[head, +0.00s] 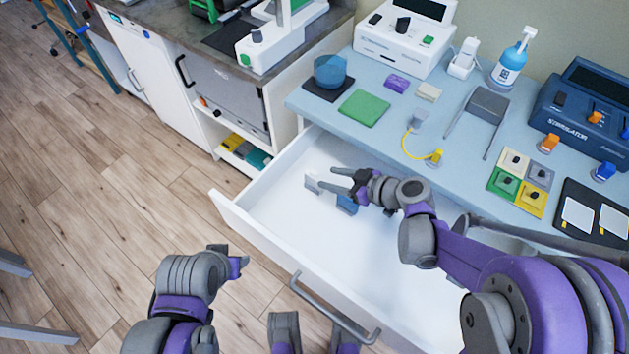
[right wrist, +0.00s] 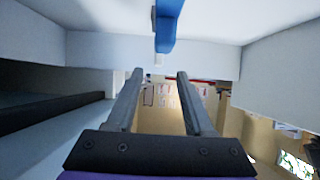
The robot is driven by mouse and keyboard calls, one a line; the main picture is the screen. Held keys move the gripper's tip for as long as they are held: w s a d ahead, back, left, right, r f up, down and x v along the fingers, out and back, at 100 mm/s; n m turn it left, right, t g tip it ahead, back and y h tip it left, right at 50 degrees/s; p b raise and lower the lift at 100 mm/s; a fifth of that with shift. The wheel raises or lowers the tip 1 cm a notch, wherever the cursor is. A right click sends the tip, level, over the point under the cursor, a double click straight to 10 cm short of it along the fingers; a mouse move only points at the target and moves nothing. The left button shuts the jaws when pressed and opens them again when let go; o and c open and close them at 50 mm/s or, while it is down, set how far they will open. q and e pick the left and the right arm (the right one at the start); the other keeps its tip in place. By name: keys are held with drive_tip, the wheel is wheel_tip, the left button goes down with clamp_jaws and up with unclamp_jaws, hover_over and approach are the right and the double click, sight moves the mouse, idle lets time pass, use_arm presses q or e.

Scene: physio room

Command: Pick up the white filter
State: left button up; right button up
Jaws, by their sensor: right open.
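A small pale grey-white piece (head: 311,183), which looks like the white filter, stands in the open white drawer (head: 262,210). My right gripper (head: 333,180) is inside the drawer space, open, with its fingertips pointing left at this piece and close to it. I cannot tell whether they touch. In the right wrist view a small whitish bit (right wrist: 158,60) shows between and beyond the open fingertips (right wrist: 160,73). A blue piece (head: 347,205) lies under the right gripper; it also shows in the right wrist view (right wrist: 167,28). My left gripper (head: 240,261) is outside the drawer, over the floor.
The drawer front with its grey handle (head: 333,310) sticks out from under the pale blue table (head: 300,100). On the table are a green pad (head: 364,108), a yellow cable (head: 408,148), colored blocks (head: 504,187) and a blue stimulator (head: 580,105). The drawer's near part is clear.

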sight(316, 173)
drive_tip(key=x, duration=0.5)
drive_tip(key=shift+w+a+b, duration=0.15)
drive_tip(key=shift+w+b, duration=0.1)
drive_tip(key=shift+b, duration=0.15)
drive_tip(key=shift+r, duration=0.1)
clamp_jaws()
idle(0.9)
